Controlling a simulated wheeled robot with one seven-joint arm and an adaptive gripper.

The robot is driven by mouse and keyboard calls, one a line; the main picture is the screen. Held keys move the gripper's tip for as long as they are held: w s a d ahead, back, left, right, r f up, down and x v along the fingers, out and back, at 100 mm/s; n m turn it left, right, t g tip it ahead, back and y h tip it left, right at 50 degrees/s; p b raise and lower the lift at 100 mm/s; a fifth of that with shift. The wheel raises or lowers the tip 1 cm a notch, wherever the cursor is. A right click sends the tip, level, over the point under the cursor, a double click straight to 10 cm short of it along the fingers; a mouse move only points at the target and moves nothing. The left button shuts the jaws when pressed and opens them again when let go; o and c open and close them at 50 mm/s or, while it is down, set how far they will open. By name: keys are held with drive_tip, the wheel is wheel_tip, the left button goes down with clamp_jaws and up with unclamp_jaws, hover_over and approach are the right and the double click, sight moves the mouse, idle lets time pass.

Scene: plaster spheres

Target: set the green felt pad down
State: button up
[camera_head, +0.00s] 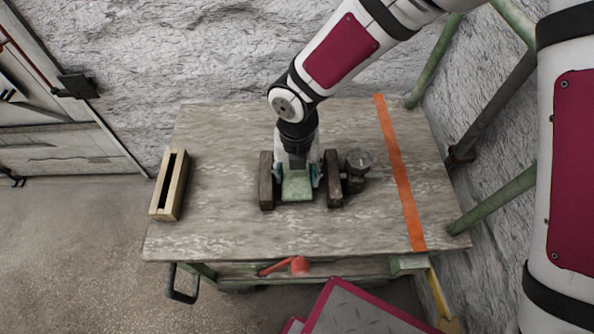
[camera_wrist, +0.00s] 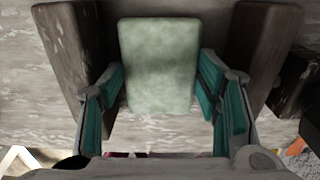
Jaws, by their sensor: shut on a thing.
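The green felt pad (camera_head: 297,188) is a pale green flat rectangle. It is over the middle of the workbench, between two dark blocks. My gripper (camera_head: 298,177) reaches down from above and is shut on the pad, with a teal-lined finger at each side. In the wrist view the pad (camera_wrist: 158,65) lies flat between the fingers (camera_wrist: 163,84). One dark block (camera_head: 266,182) stands to its left and the other (camera_head: 333,180) to its right. I cannot tell whether the pad touches the bench top or hangs just above it.
The workbench (camera_head: 230,220) has bare room in front and at the left. A slotted wooden block (camera_head: 178,190) lies near its left edge. A round dark metal object (camera_head: 358,162) stands beside the right block. An orange strip (camera_head: 398,170) crosses the right side; green rails rise beyond it.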

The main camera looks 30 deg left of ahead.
drive_tip(key=shift+f+b, duration=0.4)
drive_tip(key=shift+f, duration=0.25)
drive_tip(key=o, duration=1)
drive_tip(key=shift+a, duration=0.1)
drive_tip(key=shift+s+a+r, duration=0.15)
drive_tip(key=shift+a+r, duration=0.05)
drive_tip(key=shift+r+p, duration=1.3)
drive_tip(key=shift+p, duration=0.05)
drive_tip(key=shift+d+r+p, duration=0.15)
drive_tip(key=shift+r+p, duration=0.45)
drive_tip(key=shift+p, duration=0.05)
drive_tip(key=shift+d, duration=0.15)
